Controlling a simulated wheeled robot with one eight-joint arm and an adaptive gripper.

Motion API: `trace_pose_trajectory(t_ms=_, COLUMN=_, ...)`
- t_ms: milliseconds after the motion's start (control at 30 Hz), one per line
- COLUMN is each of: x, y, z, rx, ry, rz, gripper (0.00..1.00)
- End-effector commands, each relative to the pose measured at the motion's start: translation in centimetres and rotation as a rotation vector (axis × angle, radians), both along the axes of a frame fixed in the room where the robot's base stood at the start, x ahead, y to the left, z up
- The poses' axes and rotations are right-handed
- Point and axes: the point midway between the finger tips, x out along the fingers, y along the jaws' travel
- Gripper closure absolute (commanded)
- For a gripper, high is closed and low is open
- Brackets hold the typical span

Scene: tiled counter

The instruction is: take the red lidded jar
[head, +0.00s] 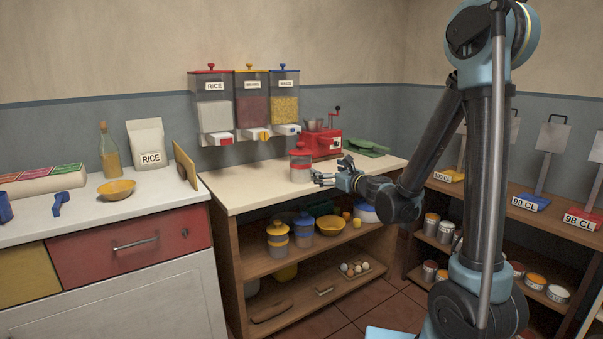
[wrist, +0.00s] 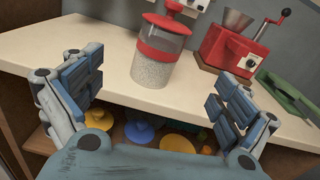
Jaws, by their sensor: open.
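The red lidded jar (head: 300,165) stands upright on the wooden counter, near its front edge. It has clear walls, a red lid with a knob and pale grain inside. In the wrist view the jar (wrist: 160,58) is ahead of my gripper (wrist: 158,98), between the lines of its two fingers but beyond their tips. My gripper (head: 322,178) is open and empty. In the head view it is just right of the jar, at the counter's front edge. Whether a fingertip touches the jar cannot be told from the head view, but the wrist view shows a gap.
A red grinder (head: 320,143) with a crank stands behind the jar to the right, beside a green tool (head: 366,147). Wall dispensers (head: 251,105) hang above. The shelf below holds yellow and blue lidded jars (head: 278,238). Bare counter (head: 245,187) lies left of the jar.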

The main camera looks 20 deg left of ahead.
Motion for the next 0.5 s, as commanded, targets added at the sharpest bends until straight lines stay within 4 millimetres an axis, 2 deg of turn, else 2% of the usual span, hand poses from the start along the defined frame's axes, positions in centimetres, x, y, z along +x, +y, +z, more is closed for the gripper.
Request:
trace_pose_trajectory(t_ms=267, x=1.1, y=1.5, z=-0.5, rx=0.078, ry=0.067, rz=-0.017, gripper=0.04)
trace_pose_trajectory(t_ms=500, x=3.8, y=4.6, z=-0.5, rx=0.077, ry=0.066, rz=-0.016, gripper=0.04)
